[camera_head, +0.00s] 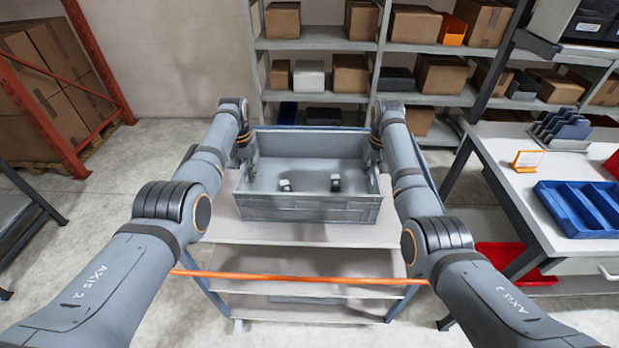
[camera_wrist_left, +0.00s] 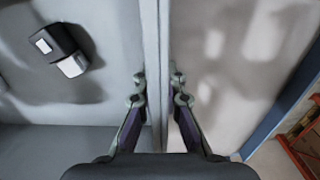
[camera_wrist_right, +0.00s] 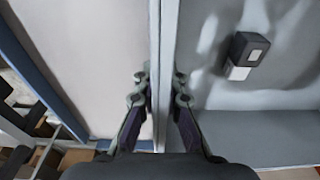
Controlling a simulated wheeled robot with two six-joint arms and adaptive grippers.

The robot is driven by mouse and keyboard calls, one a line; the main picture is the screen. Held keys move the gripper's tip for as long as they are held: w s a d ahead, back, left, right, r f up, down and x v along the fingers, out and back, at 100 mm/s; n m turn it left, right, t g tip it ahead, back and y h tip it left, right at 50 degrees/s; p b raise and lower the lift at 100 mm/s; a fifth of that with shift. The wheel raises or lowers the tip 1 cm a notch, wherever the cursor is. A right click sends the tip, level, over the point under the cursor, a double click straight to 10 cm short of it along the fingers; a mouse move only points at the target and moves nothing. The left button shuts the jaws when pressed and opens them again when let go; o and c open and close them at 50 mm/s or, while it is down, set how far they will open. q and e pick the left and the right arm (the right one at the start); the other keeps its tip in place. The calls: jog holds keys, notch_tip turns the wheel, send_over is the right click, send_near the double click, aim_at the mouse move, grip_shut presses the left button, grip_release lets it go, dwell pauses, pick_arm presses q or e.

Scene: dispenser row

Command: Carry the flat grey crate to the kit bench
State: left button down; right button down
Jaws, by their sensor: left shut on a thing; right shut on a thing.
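The flat grey crate (camera_head: 310,208) sits in the middle of the head view, on or just above the top shelf of a cart (camera_head: 300,235). I cannot tell whether it touches the shelf. Two small dark and white items (camera_head: 335,183) lie inside it. My left gripper (camera_wrist_left: 155,90) is shut on the crate's left wall, one finger on each side of the rim. My right gripper (camera_wrist_right: 163,90) is shut on the crate's right wall in the same way. In the head view, my arms partly hide both gripped walls.
A bench (camera_head: 500,170) at the right holds a blue divided tray (camera_head: 580,208), a small orange-framed sign (camera_head: 528,160) and a grey rack. Shelves with cartons (camera_head: 415,22) stand behind. A red rack (camera_head: 100,60) stands at the left. An orange bar (camera_head: 300,277) crosses the cart's near side.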

aim_at(246, 161)
pick_arm(q)
jog(key=shift+r, duration=0.15)
pick_arm(e)
jog(key=shift+r, duration=0.15)
